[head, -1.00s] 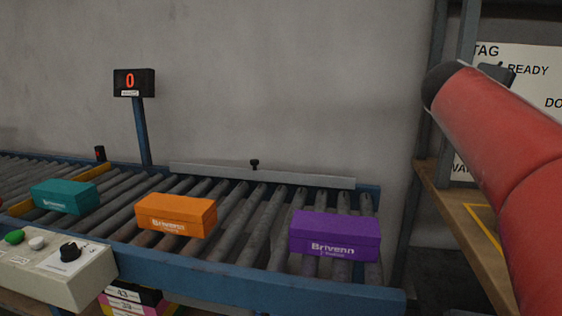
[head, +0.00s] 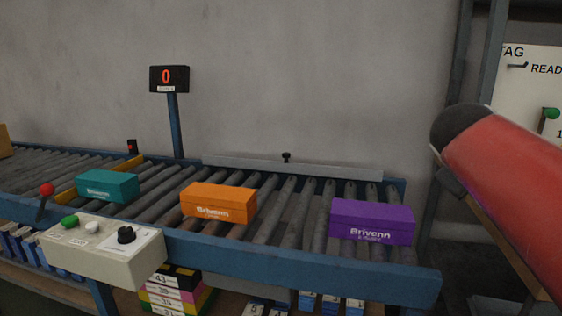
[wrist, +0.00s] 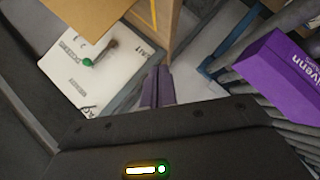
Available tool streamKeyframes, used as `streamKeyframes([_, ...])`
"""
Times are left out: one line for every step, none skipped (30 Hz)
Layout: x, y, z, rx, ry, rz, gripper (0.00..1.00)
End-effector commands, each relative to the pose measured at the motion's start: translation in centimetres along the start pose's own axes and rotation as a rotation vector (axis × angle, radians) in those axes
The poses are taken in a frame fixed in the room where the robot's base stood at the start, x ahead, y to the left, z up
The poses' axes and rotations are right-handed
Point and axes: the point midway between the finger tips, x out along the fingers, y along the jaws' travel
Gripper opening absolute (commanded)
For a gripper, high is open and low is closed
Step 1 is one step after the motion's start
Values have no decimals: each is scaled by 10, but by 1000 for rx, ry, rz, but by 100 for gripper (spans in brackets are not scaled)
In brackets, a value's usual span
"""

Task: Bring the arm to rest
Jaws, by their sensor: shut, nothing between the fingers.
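My red arm (head: 510,180) reaches in from the right edge of the head view. In the head view the purple box (head: 372,221) sits on the right end of the roller conveyor (head: 290,265).
An orange box (head: 218,203) and a teal box (head: 107,186) sit on the rollers. A counter (head: 169,79) reads 0. A tag board (head: 535,95) hangs at the right.

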Motion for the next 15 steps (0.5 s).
streamKeyframes([-5,-19,9,26,4,-51,0])
streamKeyframes([-9,-32,14,45,6,-85,0])
streamKeyframes([-13,-50,21,73,6,-135,0])
streamKeyframes([-17,-65,27,94,5,-175,0])
streamKeyframes([-22,-82,35,117,4,-217,0])
streamKeyframes([-30,-106,45,153,0,-280,0])
streamKeyframes([-37,-125,54,180,-6,-330,0])
streamKeyframes([-43,-144,63,208,-13,-379,0])
streamKeyframes([-52,-170,75,244,-25,-443,0])
streamKeyframes([-59,-188,84,270,-35,-488,0])
streamKeyframes([-65,-204,92,295,-46,-529,0])
streamKeyframes([-73,-224,103,325,-63,-579,0])
streamKeyframes([-78,-238,110,345,-74,-613,0])
streamKeyframes([-83,-251,117,365,-86,-643,0])
streamKeyframes([-89,-264,125,388,-100,-677,0])
